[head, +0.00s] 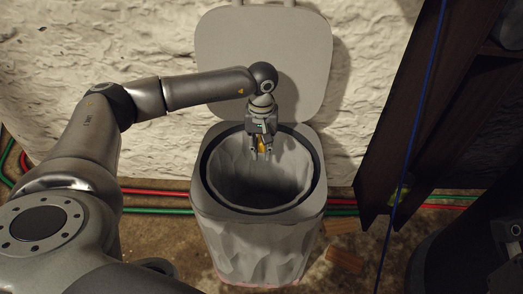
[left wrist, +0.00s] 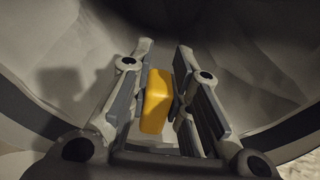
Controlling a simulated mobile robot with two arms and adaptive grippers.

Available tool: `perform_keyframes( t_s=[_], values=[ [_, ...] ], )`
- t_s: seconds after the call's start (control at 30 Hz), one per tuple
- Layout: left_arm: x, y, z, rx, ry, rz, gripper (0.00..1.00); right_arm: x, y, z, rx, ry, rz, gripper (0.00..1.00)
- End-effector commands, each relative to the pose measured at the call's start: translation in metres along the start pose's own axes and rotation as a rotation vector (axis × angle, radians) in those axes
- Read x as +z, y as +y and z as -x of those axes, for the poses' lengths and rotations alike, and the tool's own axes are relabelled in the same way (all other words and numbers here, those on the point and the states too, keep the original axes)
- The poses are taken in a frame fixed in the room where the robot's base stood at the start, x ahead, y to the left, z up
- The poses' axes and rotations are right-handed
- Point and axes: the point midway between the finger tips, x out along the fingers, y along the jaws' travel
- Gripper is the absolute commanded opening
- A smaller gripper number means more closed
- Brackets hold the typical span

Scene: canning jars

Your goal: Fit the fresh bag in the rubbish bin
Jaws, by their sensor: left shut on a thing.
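The grey rubbish bin (head: 204,215) stands against the wall with its lid (head: 263,50) up. A dark ring (head: 318,180) runs around its mouth. Pale, creased lining (head: 290,160), which looks like the bag, covers the inside walls. The bin's front also looks creased; I cannot tell whether bag hangs over it. My left gripper (head: 261,156) points down at the back of the mouth, shut on a small yellow block-like piece (head: 262,144). The left wrist view shows this yellow piece (left wrist: 156,100) between the fingers (left wrist: 158,95); whether it joins the bag is unclear. My right gripper is not in view.
Red and green pipes (head: 160,200) run low along the rough white wall. A dark wooden frame (head: 400,110) and a thin blue line (head: 411,130) stand right of the bin. Reddish-brown blocks (head: 343,259) lie on the floor by the bin's right side.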

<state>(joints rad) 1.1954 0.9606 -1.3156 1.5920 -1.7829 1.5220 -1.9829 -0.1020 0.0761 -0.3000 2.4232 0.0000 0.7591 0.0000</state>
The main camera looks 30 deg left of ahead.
Motion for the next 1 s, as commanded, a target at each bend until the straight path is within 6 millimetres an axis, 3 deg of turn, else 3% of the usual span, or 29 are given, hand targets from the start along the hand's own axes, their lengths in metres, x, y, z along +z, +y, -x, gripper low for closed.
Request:
perform_keyframes(
  t_s=[0.27, 0.3, 0.47, 0.8, 0.9, 1.0],
  values=[
    [0.000, 0.000, -0.002, 0.001, 0.000, 0.001, 0.00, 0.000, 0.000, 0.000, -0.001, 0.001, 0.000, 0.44],
    [0.000, 0.000, -0.002, 0.001, 0.001, 0.001, 0.20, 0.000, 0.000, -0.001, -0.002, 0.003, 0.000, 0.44],
    [0.000, 0.000, -0.001, 0.001, 0.001, 0.001, 0.40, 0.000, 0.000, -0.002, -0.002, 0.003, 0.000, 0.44],
    [0.000, 0.000, 0.001, 0.002, 0.001, 0.001, 0.40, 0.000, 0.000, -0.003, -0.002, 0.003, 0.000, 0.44],
    [-0.001, 0.001, 0.011, 0.003, 0.002, 0.001, 0.40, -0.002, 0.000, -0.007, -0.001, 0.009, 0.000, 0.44],
    [-0.001, 0.001, 0.028, 0.004, 0.002, 0.001, 0.40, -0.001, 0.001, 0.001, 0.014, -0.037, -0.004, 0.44]
  ],
)
